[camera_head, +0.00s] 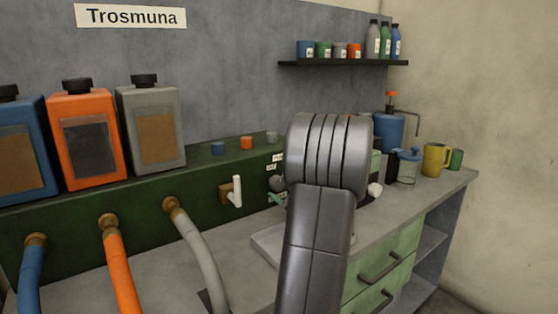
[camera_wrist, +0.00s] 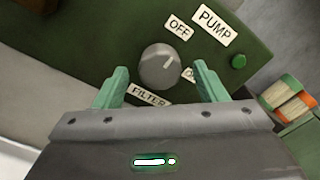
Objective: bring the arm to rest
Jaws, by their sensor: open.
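My gripper (camera_wrist: 160,88) is open in the wrist view, with its two green fingers apart. Labels reading OFF (camera_wrist: 179,29), PUMP (camera_wrist: 214,25) and FILTER (camera_wrist: 150,95) surround the knob, and one more label is partly hidden by the right finger. Nothing is seen held between the fingers. In the head view my grey arm stands in front of the panel and hides most of the gripper and part of the bench.
Blue, orange (camera_head: 87,137) and grey jugs stand on the green ledge, with hoses (camera_head: 121,272) below. A white lever (camera_head: 237,191) sticks out of the panel. Right of my arm are a blue pump can (camera_head: 389,130) and a yellow mug (camera_head: 436,159). A shelf (camera_head: 343,63) holds cups and bottles.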

